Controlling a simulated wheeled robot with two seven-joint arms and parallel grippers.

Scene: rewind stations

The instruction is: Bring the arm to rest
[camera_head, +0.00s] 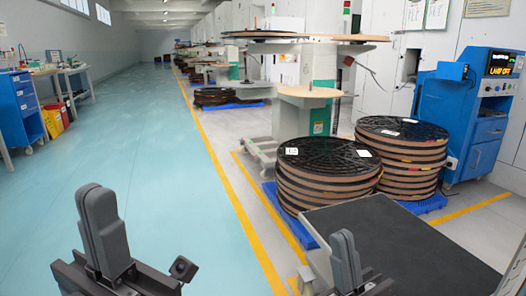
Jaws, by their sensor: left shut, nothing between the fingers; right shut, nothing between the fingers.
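My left gripper (104,228) is at the bottom left of the head view, its dark grey fingers together and nothing held. It is over the open teal floor. My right gripper (345,262) is at the bottom, right of centre, also shut and empty. It shows in front of the left edge of a dark flat platform (420,245). Both grippers point upward in the picture. Only the ends of both arms show, and the rest is out of frame.
Stacks of black reels (325,170) stand on blue pallets (427,204) right of centre. A blue cabinet (466,125) stands at the right. A blue drawer unit (20,108) and workbenches line the left. The teal floor (140,150) is clear, with yellow lines along its right side.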

